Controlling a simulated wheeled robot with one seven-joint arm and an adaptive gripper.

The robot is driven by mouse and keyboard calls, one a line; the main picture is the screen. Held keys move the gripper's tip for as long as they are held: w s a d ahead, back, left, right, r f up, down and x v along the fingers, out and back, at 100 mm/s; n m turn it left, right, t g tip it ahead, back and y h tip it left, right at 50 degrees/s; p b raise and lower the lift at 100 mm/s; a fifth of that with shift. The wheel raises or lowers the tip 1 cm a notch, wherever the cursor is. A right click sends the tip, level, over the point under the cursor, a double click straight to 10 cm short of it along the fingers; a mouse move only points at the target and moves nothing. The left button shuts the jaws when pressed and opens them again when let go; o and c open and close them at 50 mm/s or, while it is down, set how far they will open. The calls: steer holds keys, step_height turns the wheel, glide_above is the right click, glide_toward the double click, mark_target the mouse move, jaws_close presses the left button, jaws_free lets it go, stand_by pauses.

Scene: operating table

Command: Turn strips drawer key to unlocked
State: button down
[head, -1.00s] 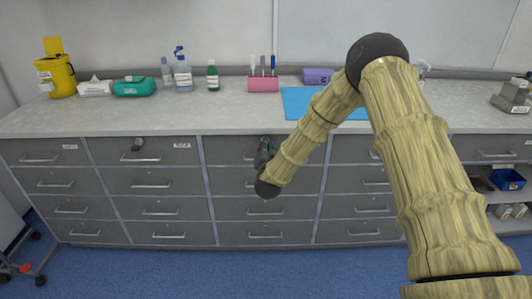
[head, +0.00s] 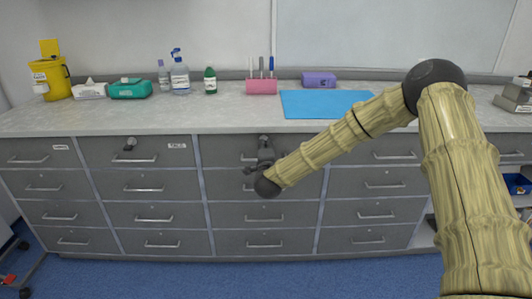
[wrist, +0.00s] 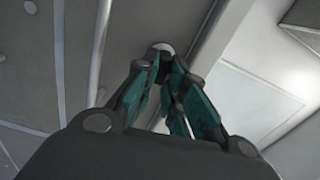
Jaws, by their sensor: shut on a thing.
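The top drawer (head: 225,152) of the third column is grey and closed, with a lock near its top edge. My gripper (head: 264,148) is at this lock, in front of the drawer face. In the wrist view, the teal-padded fingers of my gripper (wrist: 166,62) come together at a round pale lock face (wrist: 163,46). They are shut on the key, which is mostly hidden between them, so its angle cannot be told. Any label on this drawer is hidden or unreadable.
A similar dark key or lock (head: 130,144) is on the second column's top drawer, beside a small label (head: 177,146). The counter (head: 220,117) above holds a blue mat (head: 325,103), a pink pen holder (head: 261,87) and bottles. Drawer handles stick out below my gripper.

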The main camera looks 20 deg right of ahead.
steer(key=shift+f+m+b, duration=0.1)
steer(key=shift+m+b, duration=0.35)
steer(key=shift+m, duration=0.25)
steer(key=c, duration=1.5)
jaws_free()
steer(key=v, duration=1.2)
